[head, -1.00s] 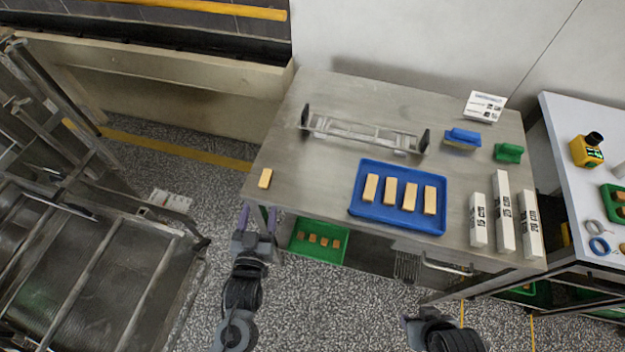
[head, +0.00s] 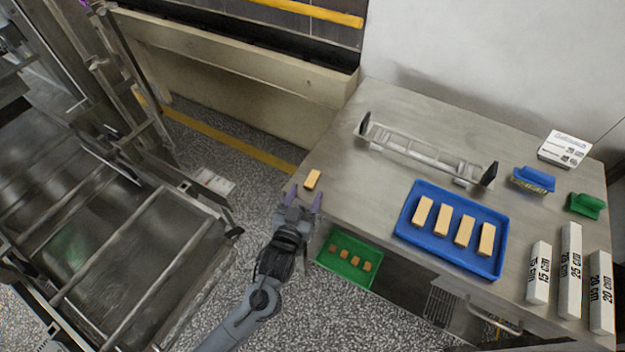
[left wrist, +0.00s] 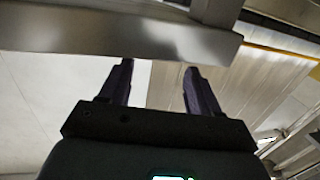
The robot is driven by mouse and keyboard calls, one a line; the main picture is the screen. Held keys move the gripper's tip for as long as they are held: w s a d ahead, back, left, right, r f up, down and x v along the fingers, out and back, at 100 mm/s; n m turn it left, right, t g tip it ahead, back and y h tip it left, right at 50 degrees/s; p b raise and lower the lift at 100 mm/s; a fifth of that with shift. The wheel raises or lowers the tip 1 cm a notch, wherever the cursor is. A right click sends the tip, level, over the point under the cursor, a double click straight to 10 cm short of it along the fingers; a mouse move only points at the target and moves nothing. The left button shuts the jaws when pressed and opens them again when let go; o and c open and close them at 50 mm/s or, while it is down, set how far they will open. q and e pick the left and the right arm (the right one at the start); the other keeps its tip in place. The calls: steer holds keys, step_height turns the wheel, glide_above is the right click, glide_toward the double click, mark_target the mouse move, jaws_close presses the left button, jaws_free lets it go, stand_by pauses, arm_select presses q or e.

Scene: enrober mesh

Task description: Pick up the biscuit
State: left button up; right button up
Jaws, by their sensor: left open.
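A single tan, oblong biscuit (head: 312,180) lies flat near the left front corner of the steel table (head: 345,185) in the head view. My left gripper (head: 304,197) is open and empty at the table's front edge, just short of the biscuit, its fingers pointing towards it. In the left wrist view the two dark fingers (left wrist: 158,70) stand apart with nothing between them. A metal edge crosses above them there, and the biscuit does not show. My right gripper is not in view.
A blue tray (head: 407,232) with several similar biscuits is to the right. Behind it stands a metal rack (head: 420,152). A green tray (head: 335,265) with small brown pieces sits below the table edge. A mesh conveyor (head: 110,250) is left.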

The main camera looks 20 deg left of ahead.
mark_target(309, 185)
arm_select(q)
steer(key=w, duration=0.4)
steer(key=shift+w+a+f+b, duration=0.15)
steer(key=shift+w+f+b, duration=0.1)
steer(key=shift+b, duration=0.15)
steer(key=shift+c, duration=0.4)
steer(key=c, duration=0.8)
